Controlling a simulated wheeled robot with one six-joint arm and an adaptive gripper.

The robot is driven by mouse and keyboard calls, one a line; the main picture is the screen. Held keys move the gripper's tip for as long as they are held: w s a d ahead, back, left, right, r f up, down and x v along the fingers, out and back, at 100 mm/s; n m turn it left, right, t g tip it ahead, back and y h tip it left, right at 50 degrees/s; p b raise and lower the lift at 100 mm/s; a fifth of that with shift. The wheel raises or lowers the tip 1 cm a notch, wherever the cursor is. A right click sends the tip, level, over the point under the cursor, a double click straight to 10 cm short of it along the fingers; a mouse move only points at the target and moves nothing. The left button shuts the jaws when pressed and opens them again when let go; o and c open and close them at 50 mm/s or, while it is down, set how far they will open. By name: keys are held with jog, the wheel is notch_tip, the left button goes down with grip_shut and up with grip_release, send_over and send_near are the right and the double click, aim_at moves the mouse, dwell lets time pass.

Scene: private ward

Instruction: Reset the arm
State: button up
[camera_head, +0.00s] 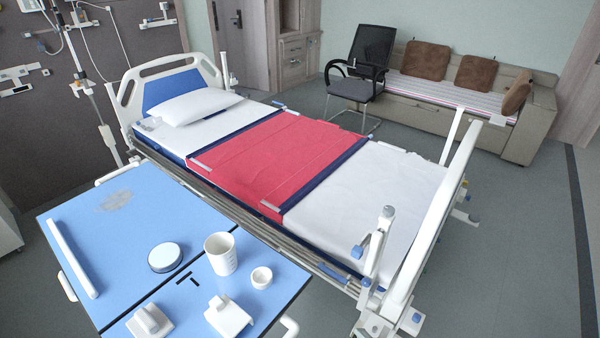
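My arm and my gripper do not show in the head camera view, so the gripper's opening and anything in it cannot be seen. A blue-topped table (117,234) with a dark seam fills the lower left, close to me. On it stand a white cup (221,256) and a small white bowl (262,278). A round white-topped disc (165,257) lies left of the cup. A long white bar (72,258) lies along the left side. Two white pieces with raised knobs, one left (150,322) and one right (228,315), sit at the near edge.
A hospital bed (390,195) with a red sheet (275,153) and white pillow (193,106) stands behind the table. Its raised footboard (432,225) is to the right. A chair (362,70) and a sofa (428,95) stand behind. The grey floor (525,235) at right is clear.

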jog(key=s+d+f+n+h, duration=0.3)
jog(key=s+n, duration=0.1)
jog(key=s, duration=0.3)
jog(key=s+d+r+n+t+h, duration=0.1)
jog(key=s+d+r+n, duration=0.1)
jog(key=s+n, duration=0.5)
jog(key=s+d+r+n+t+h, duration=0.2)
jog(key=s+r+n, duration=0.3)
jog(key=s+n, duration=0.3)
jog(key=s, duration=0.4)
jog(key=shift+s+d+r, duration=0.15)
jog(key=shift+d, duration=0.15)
